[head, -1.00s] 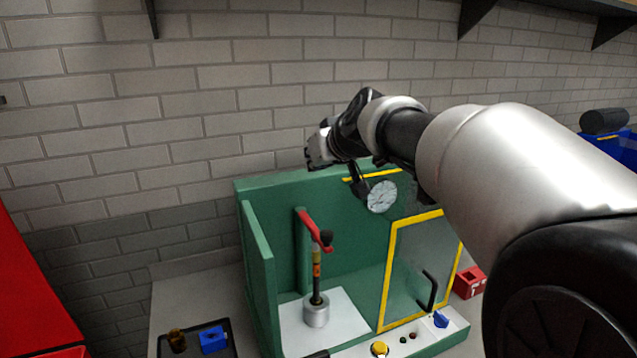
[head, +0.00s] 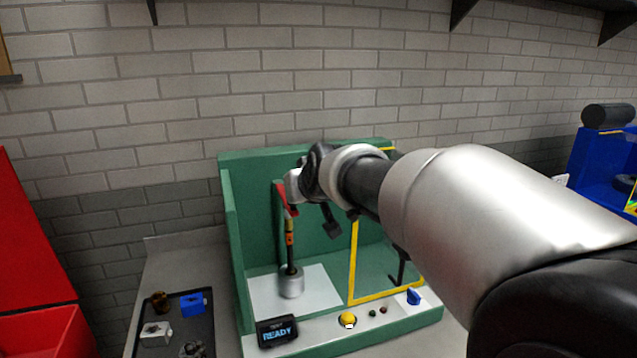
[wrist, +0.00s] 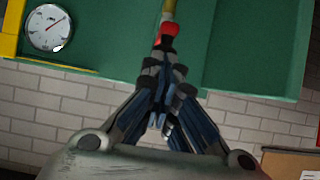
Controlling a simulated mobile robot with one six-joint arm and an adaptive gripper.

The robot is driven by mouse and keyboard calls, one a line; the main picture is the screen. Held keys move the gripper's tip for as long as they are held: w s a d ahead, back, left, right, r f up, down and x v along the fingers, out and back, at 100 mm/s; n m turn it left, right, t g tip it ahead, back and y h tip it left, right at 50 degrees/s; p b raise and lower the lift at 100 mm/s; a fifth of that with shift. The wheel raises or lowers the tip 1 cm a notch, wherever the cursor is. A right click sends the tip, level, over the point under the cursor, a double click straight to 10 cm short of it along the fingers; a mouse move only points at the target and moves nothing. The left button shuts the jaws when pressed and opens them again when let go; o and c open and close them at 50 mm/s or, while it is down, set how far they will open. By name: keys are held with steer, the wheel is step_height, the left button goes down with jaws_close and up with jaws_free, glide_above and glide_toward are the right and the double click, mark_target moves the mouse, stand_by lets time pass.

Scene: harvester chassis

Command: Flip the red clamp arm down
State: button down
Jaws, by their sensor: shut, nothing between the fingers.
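The red clamp arm (head: 286,204) sits at the top of the green post in the green fixture, sloping down toward the front right. My gripper (head: 294,190) is at it in the head view and hides part of it, including its black end. In the wrist view my gripper (wrist: 163,58) is shut with its fingers together, and a red part of the clamp arm (wrist: 168,30) shows right at the fingertips. I cannot tell whether they touch. Below the arm, a striped rod (head: 290,240) stands upright on a grey metal cylinder (head: 291,285).
The green fixture (head: 233,225) has a back wall and a side wall. A yellow-framed panel (head: 353,262) stands at its right. A READY display (head: 278,332) and yellow button (head: 347,319) are in front. A gauge (wrist: 48,27) shows in the wrist view. A dark parts tray (head: 209,325) lies left.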

steer(key=shift+s+f, duration=0.2)
steer(key=shift+f, duration=0.35)
step_height(320, 180, up, 5)
steer(key=p, duration=0.4)
steer(key=s+d+f+b, duration=0.2)
steer(key=s+d+f, duration=0.1)
steer(key=s, duration=0.5)
steer(key=shift+s+d+f, duration=0.35)
steer(key=shift+s+f, duration=0.05)
steer(key=shift+f, duration=0.3)
